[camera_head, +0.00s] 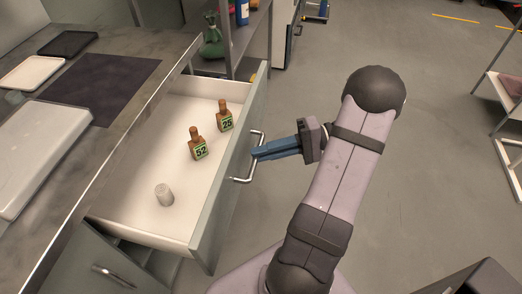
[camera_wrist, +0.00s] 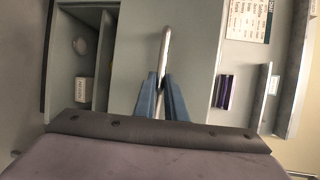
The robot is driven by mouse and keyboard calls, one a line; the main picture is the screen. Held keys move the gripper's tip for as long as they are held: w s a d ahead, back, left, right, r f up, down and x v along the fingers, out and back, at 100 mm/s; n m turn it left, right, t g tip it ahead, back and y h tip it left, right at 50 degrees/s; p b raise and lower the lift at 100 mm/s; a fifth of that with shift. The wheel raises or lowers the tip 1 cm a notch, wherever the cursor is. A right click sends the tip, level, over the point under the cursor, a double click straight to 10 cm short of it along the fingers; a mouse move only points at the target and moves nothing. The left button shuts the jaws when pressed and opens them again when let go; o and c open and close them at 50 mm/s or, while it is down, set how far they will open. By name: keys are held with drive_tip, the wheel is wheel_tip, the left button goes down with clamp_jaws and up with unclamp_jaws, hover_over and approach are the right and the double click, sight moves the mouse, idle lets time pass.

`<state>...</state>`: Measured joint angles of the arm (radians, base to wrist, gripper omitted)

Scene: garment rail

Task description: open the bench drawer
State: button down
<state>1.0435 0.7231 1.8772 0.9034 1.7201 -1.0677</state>
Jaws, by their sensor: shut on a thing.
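The bench drawer (camera_head: 150,215) stands pulled out from under the bench top in the head view, its white inside showing. Two brown bottles stand in it, one labelled 52 (camera_head: 197,146) and one labelled 25 (camera_head: 224,117), with a small white ribbed cylinder (camera_head: 164,195) nearer the front left. The drawer's metal bar handle (camera_head: 243,180) is on its outer front. My gripper (camera_head: 257,153) has its blue fingers shut on the handle. In the wrist view the handle bar (camera_wrist: 164,50) runs between the fingers (camera_wrist: 162,92).
The bench top (camera_head: 120,50) carries a dark mat (camera_head: 98,88) and several trays at left. A shelf with a green flask (camera_head: 213,42) stands behind the drawer. A closed lower drawer handle (camera_head: 114,276) shows at lower left. The floor (camera_head: 430,130) at right is mostly clear.

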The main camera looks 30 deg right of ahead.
drive_tip(key=c, duration=1.8)
unclamp_jaws()
drive_tip(key=shift+d, duration=0.1)
drive_tip(key=shift+v, duration=3.6)
